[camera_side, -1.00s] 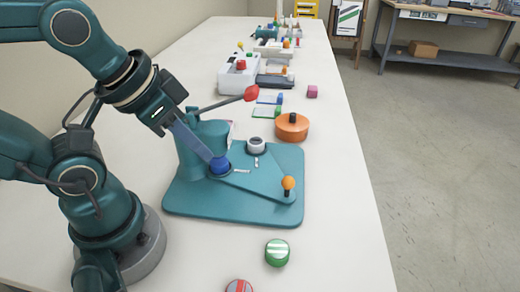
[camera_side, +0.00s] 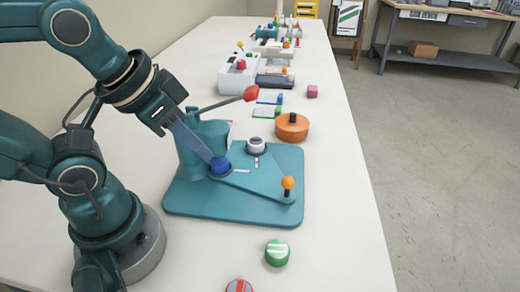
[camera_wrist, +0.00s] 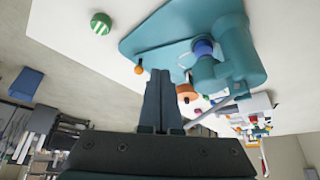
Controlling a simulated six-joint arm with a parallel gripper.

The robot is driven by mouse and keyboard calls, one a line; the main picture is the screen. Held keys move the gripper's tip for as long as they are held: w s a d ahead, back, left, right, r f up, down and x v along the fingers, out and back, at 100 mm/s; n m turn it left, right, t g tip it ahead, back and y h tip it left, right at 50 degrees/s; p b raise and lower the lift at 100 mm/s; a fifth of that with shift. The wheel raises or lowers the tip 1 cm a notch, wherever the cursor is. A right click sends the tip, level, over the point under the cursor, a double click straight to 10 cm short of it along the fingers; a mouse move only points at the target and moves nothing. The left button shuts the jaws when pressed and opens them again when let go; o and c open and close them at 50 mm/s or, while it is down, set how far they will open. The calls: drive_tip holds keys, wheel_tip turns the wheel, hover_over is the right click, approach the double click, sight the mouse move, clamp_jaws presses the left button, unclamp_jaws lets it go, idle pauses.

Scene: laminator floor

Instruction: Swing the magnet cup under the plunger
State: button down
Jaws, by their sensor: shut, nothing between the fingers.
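A teal press stands on a teal base plate (camera_side: 185,203). A triangular swing plate with an orange knob (camera_side: 288,183) at its front right carries a blue round piece (camera_side: 219,164) beside the press column (camera_side: 190,155) and a white cup with a dark ring (camera_side: 256,145). I cannot tell which is the magnet cup. The plunger is not clearly visible. My gripper (camera_side: 213,157) is shut and empty, its fingertips overlapping the blue piece's edge in the side view. In the wrist view, the shut fingers (camera_wrist: 159,74) point between the orange knob (camera_wrist: 139,69) and the blue piece (camera_wrist: 203,47).
A lever with a red grip (camera_side: 251,93) reaches out from the press. An orange tub (camera_side: 292,127) stands behind the plate. A green-and-white tin (camera_side: 277,253) and a red-striped tin (camera_side: 239,286) lie in front. The table's right edge is clear.

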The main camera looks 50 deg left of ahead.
drive_tip(key=c, duration=0.9)
unclamp_jaws()
drive_tip(key=shift+o, duration=1.4)
drive_tip(key=shift+w+m, duration=0.35)
drive_tip(key=shift+m, duration=0.05)
drive_tip(key=m+g+y, duration=0.1)
drive_tip(key=m+g, duration=0.1)
drive_tip(key=m, duration=1.2)
hover_over(288, 180)
drive_tip(key=s, duration=0.2)
drive_tip(key=f, duration=0.6)
drive_tip(key=shift+d+f, duration=0.3)
drive_tip(key=shift+x, duration=2.3)
drive_tip(key=shift+r, duration=0.1)
clamp_jaws()
